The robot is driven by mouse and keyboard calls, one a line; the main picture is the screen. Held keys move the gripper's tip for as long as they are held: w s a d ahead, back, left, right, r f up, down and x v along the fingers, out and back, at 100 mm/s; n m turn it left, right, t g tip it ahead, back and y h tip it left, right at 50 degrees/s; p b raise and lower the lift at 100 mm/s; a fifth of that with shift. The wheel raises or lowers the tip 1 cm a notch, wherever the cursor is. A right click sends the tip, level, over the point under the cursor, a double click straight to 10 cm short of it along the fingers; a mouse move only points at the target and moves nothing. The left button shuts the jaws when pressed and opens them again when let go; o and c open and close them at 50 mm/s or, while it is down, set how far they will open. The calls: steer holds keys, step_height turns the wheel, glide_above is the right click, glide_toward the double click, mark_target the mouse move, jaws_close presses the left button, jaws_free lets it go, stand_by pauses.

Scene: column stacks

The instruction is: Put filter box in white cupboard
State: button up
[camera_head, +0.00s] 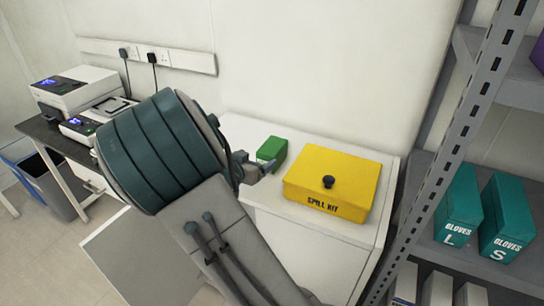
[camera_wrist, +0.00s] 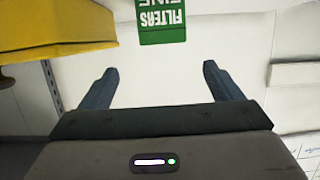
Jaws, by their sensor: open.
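The green filter box (camera_head: 272,150) stands on top of the white cupboard (camera_head: 330,233), left of the yellow spill kit. In the wrist view the filter box (camera_wrist: 162,22) shows at the top edge, its FILTERS label upside down and partly cut off. My gripper (camera_head: 255,167) is at the near left side of the box, partly hidden by my arm. In the wrist view my gripper (camera_wrist: 160,67) is open and empty, with the box ahead of its fingers. A white panel (camera_head: 140,260), seemingly the cupboard's open door, shows at lower left; the cupboard's inside is hidden.
The yellow spill kit (camera_head: 333,180) stands close to the right of the filter box; it also shows in the wrist view (camera_wrist: 55,28). A grey metal rack (camera_head: 455,135) with teal glove boxes (camera_head: 506,218) stands at right. A printer (camera_head: 75,90) sits on a table at left.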

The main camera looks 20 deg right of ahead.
mark_target(272, 146)
steer(key=x, duration=0.8)
steer(key=shift+b, duration=0.4)
steer(key=shift+w+x, duration=0.25)
steer(key=shift+x, duration=2.5)
steer(key=shift+a+r, duration=0.1)
steer(key=shift+a, duration=0.1)
steer(key=c, duration=1.1)
steer(key=shift+c, duration=0.5)
steer(key=shift+r, duration=0.1)
